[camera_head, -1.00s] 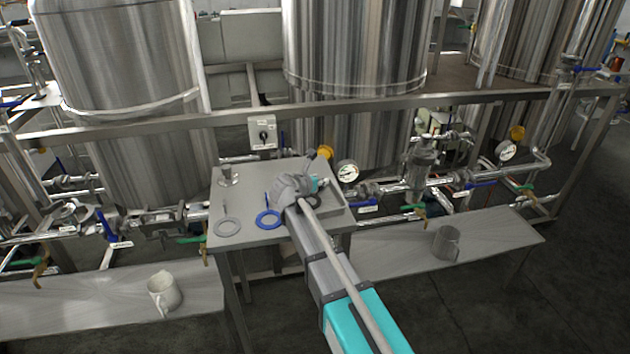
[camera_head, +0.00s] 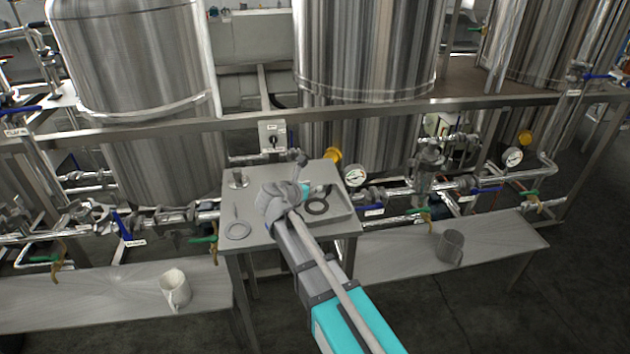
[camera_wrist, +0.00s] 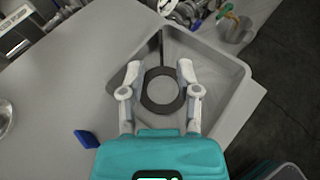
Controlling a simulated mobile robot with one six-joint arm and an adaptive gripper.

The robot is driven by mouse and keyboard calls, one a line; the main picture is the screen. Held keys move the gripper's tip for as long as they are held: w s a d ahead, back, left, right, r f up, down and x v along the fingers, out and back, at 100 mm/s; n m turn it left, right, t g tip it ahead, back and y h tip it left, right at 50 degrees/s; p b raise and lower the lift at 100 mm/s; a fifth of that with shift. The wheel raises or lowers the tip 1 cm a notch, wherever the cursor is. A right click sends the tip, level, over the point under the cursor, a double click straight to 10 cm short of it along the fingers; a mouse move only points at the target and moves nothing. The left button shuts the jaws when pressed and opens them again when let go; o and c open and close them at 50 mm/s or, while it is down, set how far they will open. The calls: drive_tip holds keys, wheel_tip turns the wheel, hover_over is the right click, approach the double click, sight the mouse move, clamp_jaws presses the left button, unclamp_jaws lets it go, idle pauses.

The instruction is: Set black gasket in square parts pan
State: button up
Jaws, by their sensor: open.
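The black gasket (camera_wrist: 163,90) is a flat ring with a straight tab (camera_wrist: 157,46). It lies within the square parts pan (camera_wrist: 236,75), toward the pan's left side in the wrist view. My gripper (camera_wrist: 159,69) is open, with one finger on each side of the ring. I cannot tell whether the fingers touch it. In the head view the gasket (camera_head: 317,207) shows just right of my wrist, inside the pan (camera_head: 343,210), whose left part my arm hides.
A grey ring (camera_head: 238,230) and a small metal piece (camera_head: 238,179) are on the table's left side. A blue tab (camera_wrist: 85,138) lies left of my gripper. Pipes and a gauge (camera_head: 355,175) stand close behind the table. Mugs sit on the side benches.

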drive_tip(key=shift+p+v, duration=0.3)
drive_tip(key=shift+v, duration=1.05)
drive_tip(key=shift+w+d, duration=0.1)
drive_tip(key=s+d+f+m+g, duration=0.1)
drive_tip(key=d+m, duration=0.1)
drive_tip(key=d, duration=0.1)
drive_tip(key=s+d+f+m+g, duration=0.1)
drive_tip(key=d+f+m, duration=0.1)
drive_tip(key=d+m, duration=0.1)
drive_tip(key=s+d+f+m+g, duration=0.1)
drive_tip(key=d+m+g, duration=0.1)
drive_tip(key=d, duration=0.3)
drive_tip(key=shift+f+m, duration=0.3)
drive_tip(key=shift+m, duration=0.4)
drive_tip(key=s+d+f+m+g+y, duration=0.3)
drive_tip(key=s+d+m, duration=0.4)
drive_tip(key=m, duration=0.4)
drive_tip(key=s+d+f+m+g+y, duration=0.3)
drive_tip(key=s+d+f+m+g, duration=0.1)
drive_tip(key=s+d+m, duration=0.4)
drive_tip(key=s+m, duration=0.1)
drive_tip(key=m, duration=0.1)
drive_tip(key=shift+s+m+g, duration=0.3)
drive_tip(key=shift+m+g, duration=0.1)
